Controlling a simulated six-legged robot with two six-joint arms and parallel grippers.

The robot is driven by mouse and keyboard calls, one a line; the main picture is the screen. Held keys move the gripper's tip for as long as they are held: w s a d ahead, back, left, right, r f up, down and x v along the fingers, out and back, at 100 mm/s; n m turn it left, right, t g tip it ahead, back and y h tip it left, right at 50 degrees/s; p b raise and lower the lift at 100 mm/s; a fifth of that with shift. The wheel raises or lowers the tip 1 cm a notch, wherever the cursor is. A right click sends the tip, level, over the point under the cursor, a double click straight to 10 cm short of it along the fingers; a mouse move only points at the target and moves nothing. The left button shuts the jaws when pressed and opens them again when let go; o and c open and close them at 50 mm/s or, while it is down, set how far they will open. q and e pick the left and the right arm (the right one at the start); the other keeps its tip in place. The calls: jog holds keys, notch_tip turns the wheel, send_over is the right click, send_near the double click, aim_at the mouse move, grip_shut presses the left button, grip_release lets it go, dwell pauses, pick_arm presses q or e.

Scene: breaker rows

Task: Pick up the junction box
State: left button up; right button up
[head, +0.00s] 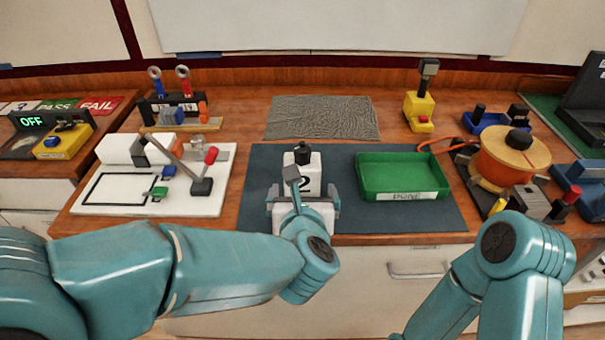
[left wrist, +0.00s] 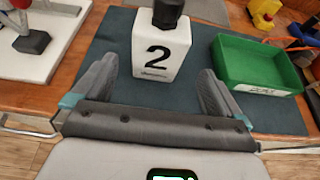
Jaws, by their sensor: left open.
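The likely junction box is a white block marked 2 with a black knob on top (head: 315,170). It stands upright on the dark mat and also shows in the left wrist view (left wrist: 160,52). My left gripper (head: 303,190) is open at the near side of the box. In the left wrist view its fingers (left wrist: 158,72) point toward the box, one to each side, with gaps between them and the block. The gripper and wrist hide part of the box's lower front in the head view. My right gripper is out of view; only the right arm shows.
A green tray (head: 404,196) with a label stands right of the box on the dark mat (head: 345,222). A white board with a lever switch (head: 112,205) lies to the left. An orange spool (head: 510,158) stands at right. A grey textured mat (head: 322,117) behind is clear.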

aim_at(303, 185)
pick_arm(q)
jog(key=x, duration=0.4)
jog(key=shift+w+f, duration=0.1)
jog(key=shift+w, duration=0.3)
jog(key=p+x, duration=0.2)
jog(key=x, duration=0.3)
jog(key=shift+w+a+f, duration=0.1)
jog(key=shift+w, duration=0.2)
jog(key=shift+s, duration=0.2)
jog(key=shift+c, duration=0.3)
jog(key=shift+w, duration=0.1)
jog(key=c, duration=1.3)
jog(key=shift+o, duration=0.2)
jog(key=shift+w+r, duration=0.1)
jog(key=shift+r, duration=0.5)
notch_tip(303, 185, up, 19)
jog(key=p, duration=0.4)
